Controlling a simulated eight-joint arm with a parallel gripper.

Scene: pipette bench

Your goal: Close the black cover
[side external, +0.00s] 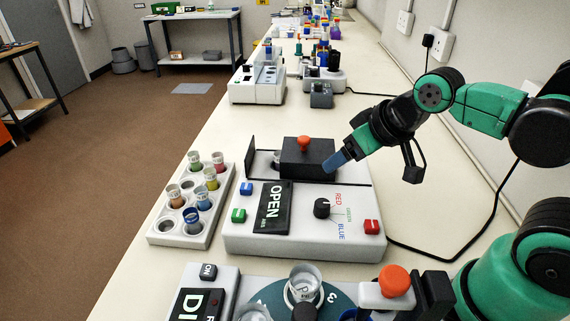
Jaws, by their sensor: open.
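The black cover (307,160) is a box-like piece with an orange knob (303,143) on top. It sits at the back of a white device (290,228) whose display (272,206) reads "OPEN". To the left of the cover an opening shows part of a small vessel, and a thin black panel (251,155) stands upright at its left end. My gripper (337,162) has blue fingertips and is open and empty at the right side of the cover. I cannot tell whether it touches the cover. The gap between the fingers is hidden from this angle.
A white rack (163,226) with several coloured vials stands left of the device. Another instrument with a dial (330,296) and an orange knob (395,280) is in front. More instruments (258,83) stand farther back. A black cable (450,252) runs along the right.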

